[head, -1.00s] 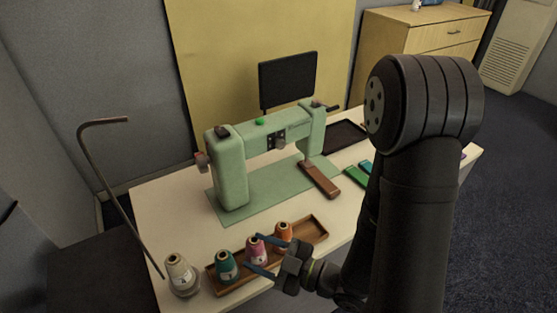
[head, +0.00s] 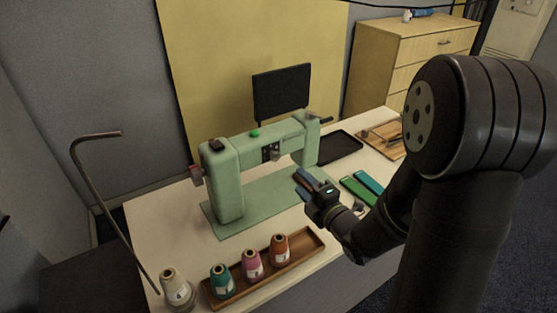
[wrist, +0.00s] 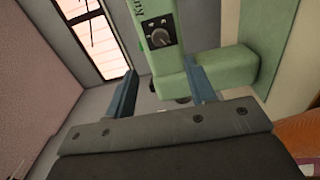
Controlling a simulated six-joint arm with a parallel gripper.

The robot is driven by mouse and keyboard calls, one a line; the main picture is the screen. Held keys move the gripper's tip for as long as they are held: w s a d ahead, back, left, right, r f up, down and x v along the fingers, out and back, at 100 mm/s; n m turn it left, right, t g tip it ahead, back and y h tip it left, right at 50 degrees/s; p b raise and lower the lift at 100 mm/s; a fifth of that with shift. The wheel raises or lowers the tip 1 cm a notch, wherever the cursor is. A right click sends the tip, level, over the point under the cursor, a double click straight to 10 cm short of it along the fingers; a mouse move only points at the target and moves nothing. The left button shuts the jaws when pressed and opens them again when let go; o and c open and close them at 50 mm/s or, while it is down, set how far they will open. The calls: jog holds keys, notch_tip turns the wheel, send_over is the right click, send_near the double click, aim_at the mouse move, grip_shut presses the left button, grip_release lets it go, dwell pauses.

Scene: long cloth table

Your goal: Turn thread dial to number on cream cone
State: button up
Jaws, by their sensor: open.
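The cream cone (head: 176,290) stands upright at the front left of the table; its number cannot be read. The green sewing machine (head: 229,180) stands behind it. The thread dial (head: 270,153) sits on a dark plate on the machine's front. It also shows in the wrist view as a round knob (wrist: 159,37) with markings too small to read. My gripper (head: 304,182) is in front of the machine, to the right of the dial and lower in the picture. In the wrist view its blue fingers (wrist: 160,74) are apart and empty, with the dial beyond them.
A wooden tray (head: 308,244) holds teal, pink and orange cones right of the cream cone. A bent metal rod (head: 84,175) rises at left. Green and teal flat cases (head: 362,188), a black tray (head: 340,147) and a wooden board (head: 376,146) lie at right.

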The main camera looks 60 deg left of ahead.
aim_at(277, 158)
jog(key=a, duration=1.2)
jog(key=shift+a, duration=0.1)
jog(key=c, duration=1)
